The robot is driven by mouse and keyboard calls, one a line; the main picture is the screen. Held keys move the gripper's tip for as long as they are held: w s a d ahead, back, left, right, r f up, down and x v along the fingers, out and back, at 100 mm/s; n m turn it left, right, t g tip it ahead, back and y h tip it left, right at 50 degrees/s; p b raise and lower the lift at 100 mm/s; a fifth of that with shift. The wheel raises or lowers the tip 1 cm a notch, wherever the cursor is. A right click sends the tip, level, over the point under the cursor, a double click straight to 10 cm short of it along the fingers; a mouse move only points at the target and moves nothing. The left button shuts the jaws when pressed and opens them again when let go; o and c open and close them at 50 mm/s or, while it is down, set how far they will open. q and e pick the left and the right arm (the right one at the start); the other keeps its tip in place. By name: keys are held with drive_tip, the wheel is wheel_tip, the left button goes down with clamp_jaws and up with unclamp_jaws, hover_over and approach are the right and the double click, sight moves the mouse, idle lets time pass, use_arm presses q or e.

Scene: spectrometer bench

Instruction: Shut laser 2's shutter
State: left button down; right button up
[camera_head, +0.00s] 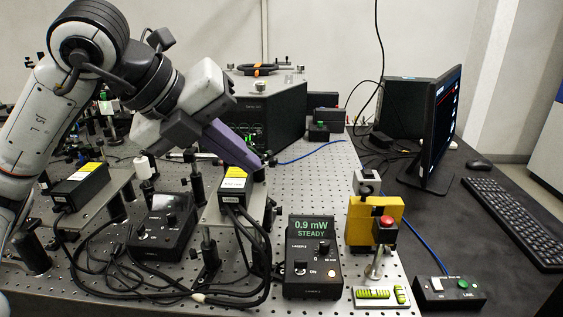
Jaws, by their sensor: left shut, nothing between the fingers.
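A black laser box with a yellow and white label (234,184) stands on a raised plate near the middle of the bench; cables run from its near end. I take it to be laser 2. A control box (312,256) in front of it to the right reads "0.9 mW STEADY" and carries a lit lamp. My left gripper (257,165) reaches down from the upper left, shut and empty, its tips just above the far end of this laser. I cannot make out the shutter; the gripper covers that area, and I cannot tell whether they touch. My right gripper is out of view.
Another labelled laser (80,186) and a dark control box (162,226) stand to the left. A large black instrument (267,110) stands behind. Loose cables cross the front.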

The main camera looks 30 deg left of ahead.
use_arm(q)
drive_tip(key=shift+s, duration=0.15)
drive_tip(key=x, duration=1)
drive_tip(key=shift+w+a+r+p, duration=0.3)
drive_tip(key=shift+w+a+r, duration=0.15)
drive_tip(key=shift+a+r, duration=0.2)
drive_tip(key=shift+w+a+r+p, duration=0.3)
drive_tip(key=shift+w+a+r, duration=0.15)
drive_tip(key=shift+a+r, duration=0.25)
drive_tip(key=shift+f, duration=0.1)
